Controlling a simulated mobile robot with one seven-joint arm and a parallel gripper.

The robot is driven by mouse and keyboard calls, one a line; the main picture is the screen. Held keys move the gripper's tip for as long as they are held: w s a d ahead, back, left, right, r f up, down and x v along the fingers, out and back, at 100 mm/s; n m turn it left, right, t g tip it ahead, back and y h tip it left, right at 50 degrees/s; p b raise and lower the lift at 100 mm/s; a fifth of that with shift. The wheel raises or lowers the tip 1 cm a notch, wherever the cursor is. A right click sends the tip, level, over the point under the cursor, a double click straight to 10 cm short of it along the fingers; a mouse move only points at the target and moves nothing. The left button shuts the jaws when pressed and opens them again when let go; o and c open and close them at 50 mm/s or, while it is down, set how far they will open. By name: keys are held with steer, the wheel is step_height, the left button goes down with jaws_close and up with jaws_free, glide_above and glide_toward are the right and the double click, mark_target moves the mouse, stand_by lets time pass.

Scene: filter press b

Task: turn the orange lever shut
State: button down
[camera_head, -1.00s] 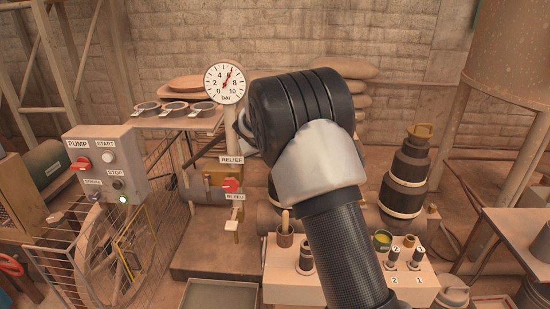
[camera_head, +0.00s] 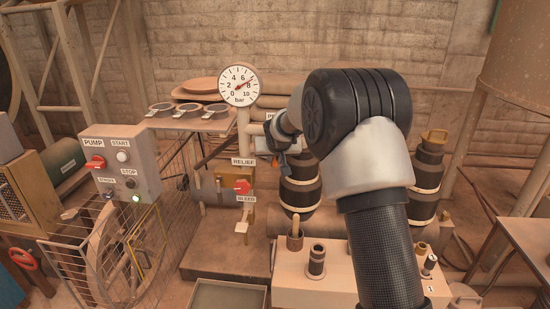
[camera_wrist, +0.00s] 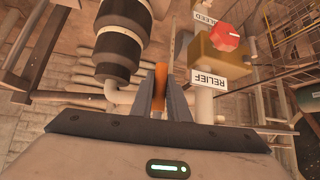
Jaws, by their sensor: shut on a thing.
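The orange lever (camera_wrist: 159,82) shows as a short orange bar between my two fingers in the wrist view. My gripper (camera_wrist: 160,84) is shut on it, one finger on each side. In the head view my gripper (camera_head: 281,160) is at the pipework right of the gauge, small and partly hidden by my own arm. The lever's pivot and its full length are hidden, so I cannot tell its angle to the pipe.
The RELIEF block with its red knob (camera_wrist: 227,36) is close right of my fingers in the wrist view. A dark, white-banded cylinder (camera_wrist: 120,45) stands close on the left. The pressure gauge (camera_head: 238,87) reads between 6 and 8. The pump box (camera_head: 122,165) is at left.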

steer(key=c, duration=1.7)
jaws_free()
steer(key=shift+a, duration=0.1)
steer(key=p+v, duration=0.2)
steer(key=v, duration=1.5)
steer(key=shift+s+r, duration=0.1)
steer(key=shift+s, duration=0.1)
